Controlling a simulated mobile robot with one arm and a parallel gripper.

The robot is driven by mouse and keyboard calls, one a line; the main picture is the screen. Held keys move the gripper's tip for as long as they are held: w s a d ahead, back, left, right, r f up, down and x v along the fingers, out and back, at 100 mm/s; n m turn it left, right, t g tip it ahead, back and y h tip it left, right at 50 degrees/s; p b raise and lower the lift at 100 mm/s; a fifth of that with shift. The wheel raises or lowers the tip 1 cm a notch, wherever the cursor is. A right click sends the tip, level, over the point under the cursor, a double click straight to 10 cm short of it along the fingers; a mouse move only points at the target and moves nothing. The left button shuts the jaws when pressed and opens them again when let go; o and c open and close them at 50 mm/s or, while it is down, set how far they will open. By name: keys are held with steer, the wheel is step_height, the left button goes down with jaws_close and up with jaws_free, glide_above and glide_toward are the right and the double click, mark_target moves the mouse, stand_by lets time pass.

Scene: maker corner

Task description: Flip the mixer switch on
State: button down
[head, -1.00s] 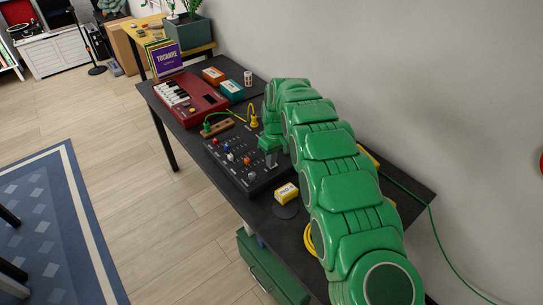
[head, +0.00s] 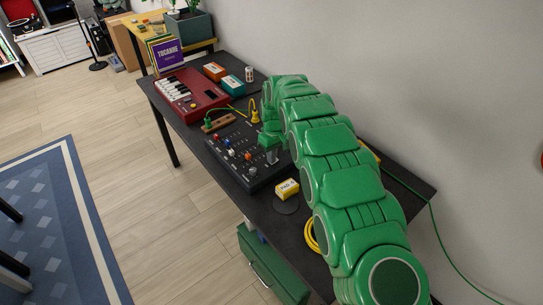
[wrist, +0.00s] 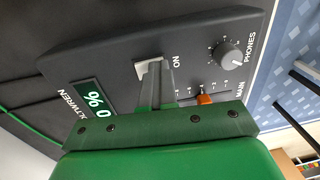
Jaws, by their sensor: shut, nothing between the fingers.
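The black mixer (head: 243,172) with coloured knobs lies on the dark desk. In the wrist view its panel (wrist: 95,62) shows a lit display (wrist: 93,97), which appears to read 0 %, and the word ON. A pale square plate (wrist: 143,68), likely the switch's, sits beside ON. My gripper (head: 271,158) is over the mixer's right part. In the wrist view my gripper (wrist: 154,78) is shut and empty, its fingertips over the pale plate. They hide part of it, and I cannot tell the switch lever's position or whether they touch it.
A phones knob (wrist: 229,58) and an orange slider cap (wrist: 205,99) are close to my fingers. A red keyboard (head: 190,98), a wooden block with cables (head: 218,123), and orange and teal boxes (head: 232,85) are behind. The wall is at right.

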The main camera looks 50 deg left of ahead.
mark_target(278, 159)
steer(key=shift+w+d, duration=0.1)
steer(key=shift+w, duration=0.65)
steer(key=shift+r, duration=0.1)
step_height(278, 159, up, 14)
steer(key=w, duration=0.1)
steer(key=shift+w, duration=0.35)
stand_by(0.4)
steer(key=shift+s+g, duration=0.3)
steer(key=shift+s, duration=0.45)
steer(key=f, duration=0.4)
steer(key=s+f, duration=0.1)
steer(key=f, duration=0.9)
steer(key=shift+s, duration=0.35)
